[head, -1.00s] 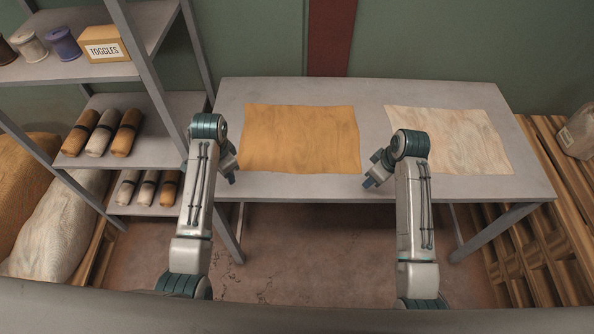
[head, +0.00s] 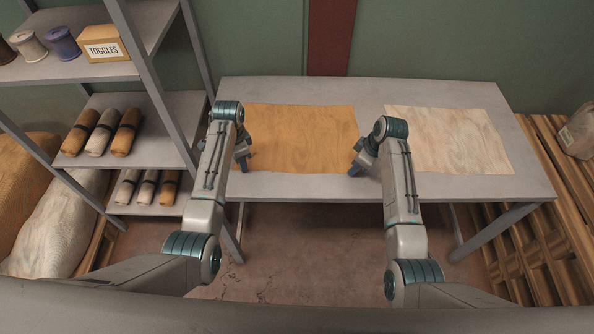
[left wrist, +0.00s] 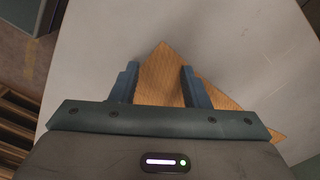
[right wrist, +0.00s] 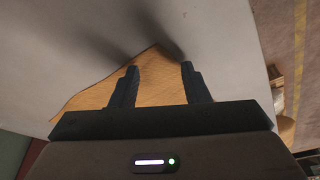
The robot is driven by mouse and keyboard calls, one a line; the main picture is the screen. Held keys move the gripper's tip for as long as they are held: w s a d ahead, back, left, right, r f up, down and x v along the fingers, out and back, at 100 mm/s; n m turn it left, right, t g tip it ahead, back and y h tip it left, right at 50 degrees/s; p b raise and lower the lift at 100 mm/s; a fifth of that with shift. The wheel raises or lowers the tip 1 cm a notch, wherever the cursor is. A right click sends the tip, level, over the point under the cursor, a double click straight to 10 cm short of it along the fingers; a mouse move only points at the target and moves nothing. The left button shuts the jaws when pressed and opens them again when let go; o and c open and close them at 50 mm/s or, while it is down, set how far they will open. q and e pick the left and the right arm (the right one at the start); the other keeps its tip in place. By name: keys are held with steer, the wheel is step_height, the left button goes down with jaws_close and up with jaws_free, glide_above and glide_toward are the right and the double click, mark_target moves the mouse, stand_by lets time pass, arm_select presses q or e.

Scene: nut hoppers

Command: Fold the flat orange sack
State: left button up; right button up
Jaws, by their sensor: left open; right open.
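The orange sack (head: 300,135) lies flat and spread out on the grey table, left of the middle. My left gripper (head: 243,163) is open at the sack's near left corner. In the left wrist view a corner of the sack (left wrist: 163,75) shows between the open fingers (left wrist: 160,80). My right gripper (head: 354,168) is open at the near right corner. In the right wrist view a sack corner (right wrist: 155,65) shows between and just past the open fingers (right wrist: 158,75). I cannot tell whether any finger touches the cloth.
A pale sack (head: 450,138) lies flat on the right of the table (head: 300,187). A shelf at the left holds rolled sacks (head: 103,132), spools and a TOGGLES box (head: 104,47). Pallets (head: 545,190) stand at the right. The strip between the two sacks is mostly clear.

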arm_select(q)
steer(key=shift+f, duration=0.25)
steer(key=shift+c, duration=0.2)
arm_select(e)
steer(key=shift+f, duration=0.3)
steer(key=shift+c, duration=0.2)
arm_select(q)
jaws_close()
arm_select(e)
jaws_close()
arm_select(q)
steer(key=shift+r, duration=0.15)
arm_select(e)
steer(key=shift+r, duration=0.1)
